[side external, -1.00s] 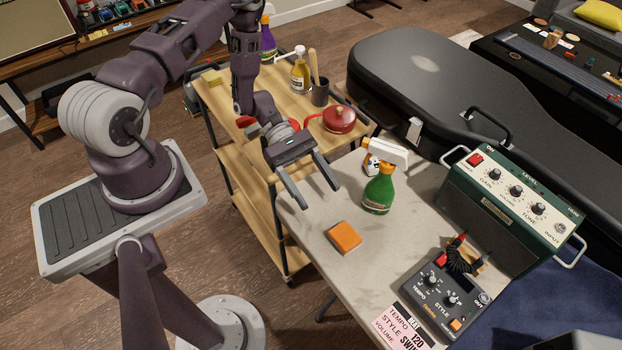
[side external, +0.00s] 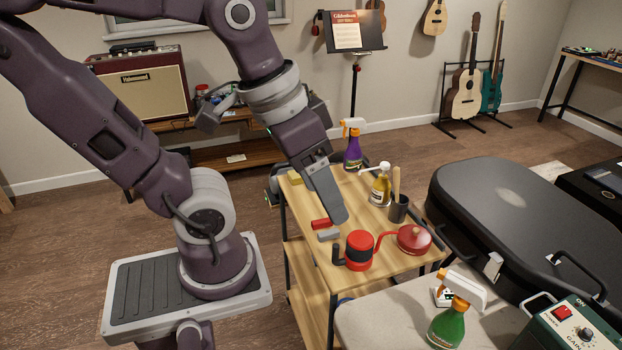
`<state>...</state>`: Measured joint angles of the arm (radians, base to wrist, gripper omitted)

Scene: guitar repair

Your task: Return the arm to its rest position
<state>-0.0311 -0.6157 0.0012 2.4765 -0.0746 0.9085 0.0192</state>
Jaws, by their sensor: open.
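My gripper (side external: 336,218) hangs over the left side of the wooden cart top (side external: 300,205), pointing down. It is seen nearly side-on, with one grey finger in front hiding the other. Nothing shows held in it. A small red block (side external: 320,224) and a grey block (side external: 328,236) lie close to its tips in the picture; I cannot tell the height gap. My arm bends up and out of the top of the view.
The cart also bears a red can (side external: 358,250), a round red pot (side external: 413,239), a dark cup (side external: 398,209), a yellow bottle (side external: 381,186) and a purple spray bottle (side external: 352,151). A green spray bottle (side external: 446,328) stands on the pale table (side external: 385,325). A black guitar case (side external: 520,210) lies at the right.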

